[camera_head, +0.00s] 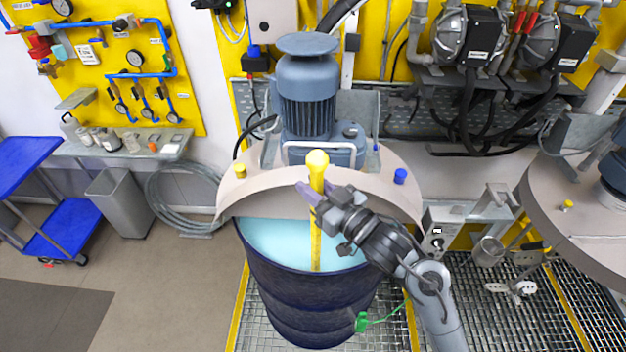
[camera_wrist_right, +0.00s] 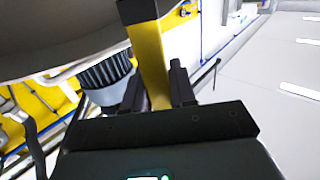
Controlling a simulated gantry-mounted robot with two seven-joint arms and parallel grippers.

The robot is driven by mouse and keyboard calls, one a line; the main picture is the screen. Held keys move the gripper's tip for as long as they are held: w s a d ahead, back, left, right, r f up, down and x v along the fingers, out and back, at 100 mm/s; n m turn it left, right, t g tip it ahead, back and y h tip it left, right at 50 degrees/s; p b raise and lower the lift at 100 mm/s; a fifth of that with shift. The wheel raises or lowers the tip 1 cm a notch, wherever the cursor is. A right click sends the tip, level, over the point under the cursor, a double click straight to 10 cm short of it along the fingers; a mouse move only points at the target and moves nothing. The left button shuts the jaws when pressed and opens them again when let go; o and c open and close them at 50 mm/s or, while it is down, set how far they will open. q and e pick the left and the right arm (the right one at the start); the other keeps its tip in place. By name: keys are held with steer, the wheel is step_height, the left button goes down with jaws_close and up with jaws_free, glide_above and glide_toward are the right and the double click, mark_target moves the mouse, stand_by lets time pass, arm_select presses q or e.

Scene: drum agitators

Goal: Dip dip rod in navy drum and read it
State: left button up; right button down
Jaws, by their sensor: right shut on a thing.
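The yellow dip rod (camera_head: 316,235) stands upright, its round knob at the top and its lower end reaching the pale blue liquid (camera_head: 275,238) in the navy drum (camera_head: 310,300). How deep the rod goes cannot be told. My right gripper (camera_head: 316,192) is shut on the dip rod just below its knob, in front of the lid. In the right wrist view the yellow rod (camera_wrist_right: 152,65) runs between the two dark fingers. My left gripper is not in view.
A beige half lid (camera_head: 260,197) carrying a grey motor (camera_head: 306,95) covers the drum's back. A second lidded drum (camera_head: 580,205) stands at the right. A grey bin (camera_head: 120,202) and blue cart (camera_head: 65,232) are left. Floor left of the drum is clear.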

mark_target(319, 241)
step_height(319, 241, down, 14)
steer(key=b, duration=0.7)
steer(key=shift+f+b, duration=0.6)
steer(key=shift+f, duration=0.75)
steer(key=shift+f, duration=0.65)
